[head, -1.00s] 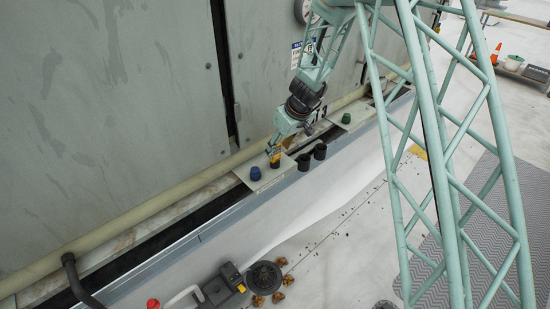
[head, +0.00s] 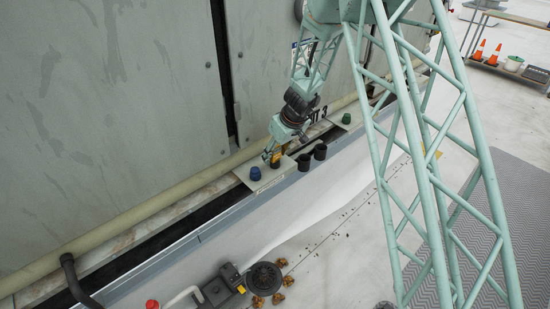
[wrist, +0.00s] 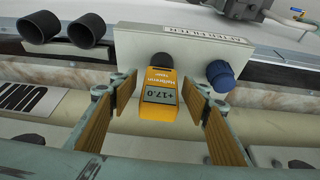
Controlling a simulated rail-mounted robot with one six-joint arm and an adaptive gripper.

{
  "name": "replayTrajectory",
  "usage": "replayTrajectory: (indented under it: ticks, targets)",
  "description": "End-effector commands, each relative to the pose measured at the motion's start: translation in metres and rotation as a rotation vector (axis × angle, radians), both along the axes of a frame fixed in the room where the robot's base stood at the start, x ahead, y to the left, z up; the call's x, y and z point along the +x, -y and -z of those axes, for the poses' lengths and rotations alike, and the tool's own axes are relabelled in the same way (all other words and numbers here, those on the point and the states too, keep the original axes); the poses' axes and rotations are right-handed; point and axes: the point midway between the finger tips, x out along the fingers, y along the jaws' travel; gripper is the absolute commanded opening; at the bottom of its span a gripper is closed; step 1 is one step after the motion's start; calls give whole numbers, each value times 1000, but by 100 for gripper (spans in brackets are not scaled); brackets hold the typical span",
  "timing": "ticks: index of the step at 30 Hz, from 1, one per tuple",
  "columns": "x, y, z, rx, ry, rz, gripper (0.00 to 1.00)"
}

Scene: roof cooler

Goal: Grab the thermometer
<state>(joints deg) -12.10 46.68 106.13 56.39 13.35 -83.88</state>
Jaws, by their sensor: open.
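The thermometer (wrist: 158,99) is a yellow-orange block with a grey display reading +17.0. In the wrist view it stands at the edge of a pale labelled plate (wrist: 150,58), in front of a dark round knob-like part. My gripper (wrist: 157,88) is open, with one wood-coloured pad on each side of the thermometer and a visible gap on both sides. In the head view my gripper (head: 271,156) is low over the plate (head: 266,184), and the thermometer is mostly hidden by the fingers there.
A blue cap (head: 255,173) sits on the same plate, close to one finger; the wrist view shows it too (wrist: 221,76). Two black tubes (head: 312,156) stand right of the plate. A green cap (head: 346,118) is farther back. A pale pipe (head: 130,215) runs along the wall panels.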

Motion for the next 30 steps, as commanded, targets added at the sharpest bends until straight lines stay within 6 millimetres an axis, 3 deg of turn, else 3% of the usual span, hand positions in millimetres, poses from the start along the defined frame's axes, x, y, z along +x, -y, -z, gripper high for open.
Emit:
replayTrajectory:
  ticks: [5,15,30]
  targets:
    - [0,0,0,0,0,0,43]
    - [0,0,0,0,0,0,13]
    - [1,0,-9,0,1,0,13]
